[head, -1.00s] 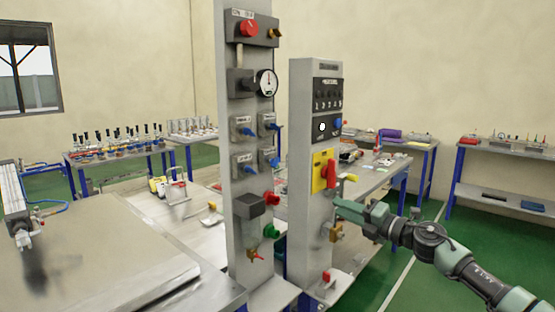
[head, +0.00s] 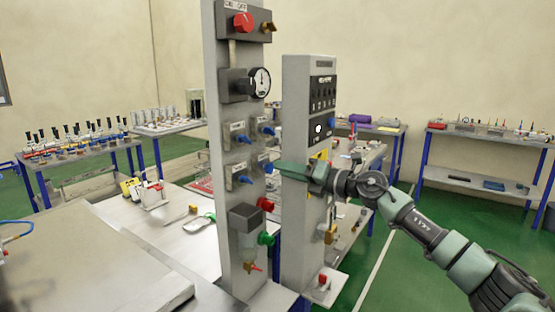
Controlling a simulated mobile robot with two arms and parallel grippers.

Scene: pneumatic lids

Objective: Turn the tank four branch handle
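Several blue branch handles sit on grey valve blocks in two rows on the front grey post (head: 222,110). The upper left handle (head: 243,139) and lower left handle (head: 244,180) show clearly. The upper right handle (head: 268,131) is clear too; the lower right handle (head: 267,167) is partly crowded by my fingertips. The block labels are too small to read, so I cannot tell which is tank four. My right gripper (head: 283,168) points left, its tips close to the lower right handle. Contact and finger opening cannot be made out. My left gripper is not in view.
A red knob (head: 243,22) and a gauge (head: 260,80) are higher on the front post. A green fitting (head: 266,239) is lower. A second grey post (head: 295,120) with switches stands behind my gripper. Benches line the walls; green floor at right is open.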

